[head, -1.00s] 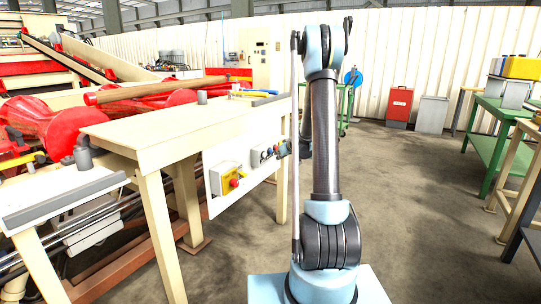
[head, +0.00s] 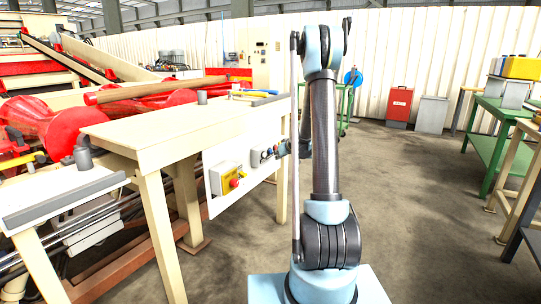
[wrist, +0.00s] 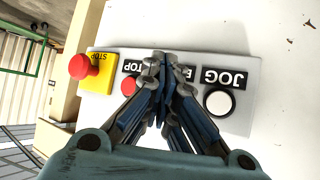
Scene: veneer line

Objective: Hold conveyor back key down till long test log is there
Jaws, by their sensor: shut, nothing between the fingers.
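My gripper (wrist: 160,62) is shut and empty. Its fingertips are over the control panel (wrist: 238,122), on the part between the red button (wrist: 129,85) and the white button (wrist: 219,102) under the JOG label. The fingers hide the key there and most of its label, so I cannot tell whether it is pressed. In the head view the wrist reaches the panel on the side of the cream bench (head: 170,132). A long brown log (head: 155,90) lies by the red rollers (head: 45,120); I cannot tell whether it is the long test log.
A red mushroom stop button (wrist: 82,66) on a yellow plate is left of the fingers. In the head view, a yellow stop box (head: 228,180) is on the bench side.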

